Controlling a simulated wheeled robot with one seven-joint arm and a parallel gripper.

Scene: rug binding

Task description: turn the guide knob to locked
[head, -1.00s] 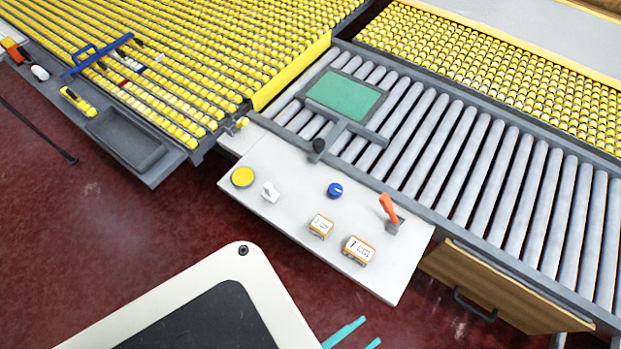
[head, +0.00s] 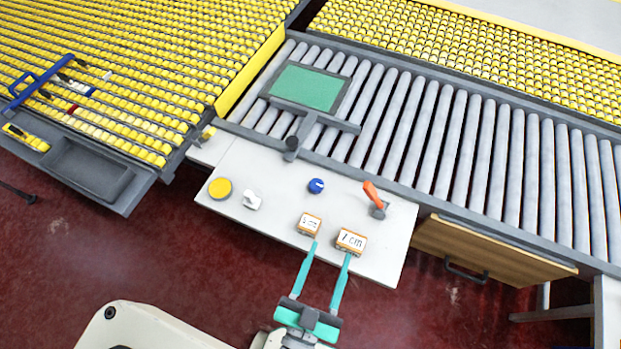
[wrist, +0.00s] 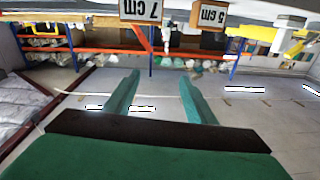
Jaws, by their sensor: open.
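On the white panel (head: 275,215) in the head view sits a blue round knob (head: 316,186) with a white mark on its top. Left of it is a white knob or switch (head: 252,200); which of these is the guide knob I cannot tell from any label. My gripper (head: 332,248) has its two teal fingers apart, with nothing between them. In the head view its tips appear near the panel's front edge, just below the two labelled blocks. The wrist view shows the open fingers (wrist: 158,75) too, but neither knob.
A yellow button (head: 220,188) and an orange lever (head: 373,195) are on the panel. Two orange-edged blocks with cm labels, a left one (head: 309,224) and a right one (head: 351,241), stand near its front. Behind lie grey rollers (head: 430,140) and a green plate (head: 307,88).

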